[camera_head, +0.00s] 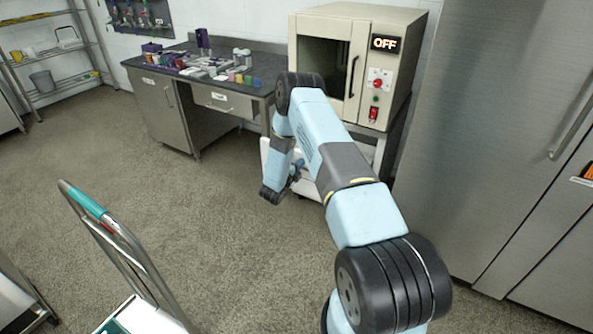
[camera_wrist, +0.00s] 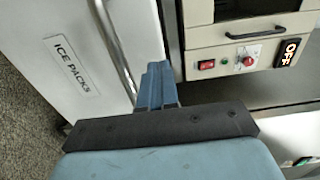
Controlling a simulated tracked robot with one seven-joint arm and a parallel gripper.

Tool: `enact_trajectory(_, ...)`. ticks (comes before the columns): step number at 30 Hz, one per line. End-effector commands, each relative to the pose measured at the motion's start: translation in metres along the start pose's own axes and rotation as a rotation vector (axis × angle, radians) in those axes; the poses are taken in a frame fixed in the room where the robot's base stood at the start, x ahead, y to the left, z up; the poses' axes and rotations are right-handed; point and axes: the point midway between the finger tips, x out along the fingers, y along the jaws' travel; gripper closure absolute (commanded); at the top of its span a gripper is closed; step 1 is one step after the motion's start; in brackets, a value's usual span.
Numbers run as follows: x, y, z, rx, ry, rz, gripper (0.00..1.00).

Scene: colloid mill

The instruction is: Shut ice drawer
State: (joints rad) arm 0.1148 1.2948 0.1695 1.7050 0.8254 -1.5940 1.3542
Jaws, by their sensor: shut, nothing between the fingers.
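The ice drawer's white front (camera_wrist: 85,35), labelled "ICE PACKS", fills the upper left of the wrist view, with a long metal handle (camera_wrist: 113,45) along its edge. My gripper (camera_wrist: 157,75) is shut and empty, its blue fingers beside the handle. Whether they touch it or the drawer front I cannot tell. In the head view the white drawer unit (camera_head: 265,152) shows below the oven, mostly hidden behind my arm. How far the drawer stands out is hidden there.
An oven (camera_head: 325,60) with a lit "OFF" display stands above the drawer unit. A dark-topped bench (camera_head: 190,75) with small items is to its left, a steel fridge (camera_head: 470,130) to its right. A trolley handle (camera_head: 95,210) is at lower left. The middle floor is clear.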

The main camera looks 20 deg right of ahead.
Motion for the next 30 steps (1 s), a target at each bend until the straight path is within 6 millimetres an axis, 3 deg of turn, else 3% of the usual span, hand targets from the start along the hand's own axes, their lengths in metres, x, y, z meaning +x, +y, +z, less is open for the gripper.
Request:
enact_trajectory(3,0.018,-0.001,-0.001,0.0,0.002,-0.002,1.0)
enact_trajectory(9,0.034,0.0,0.0,0.001,0.0,-0.001,1.0)
enact_trajectory(20,0.038,0.0,0.0,0.0,0.0,0.0,1.0)
enact_trajectory(21,0.054,-0.001,-0.013,-0.001,0.004,-0.002,1.0)
enact_trajectory(25,0.045,0.0,-0.004,0.001,0.003,0.0,1.0)
enact_trajectory(30,0.058,0.0,-0.006,0.0,0.008,-0.001,1.0)
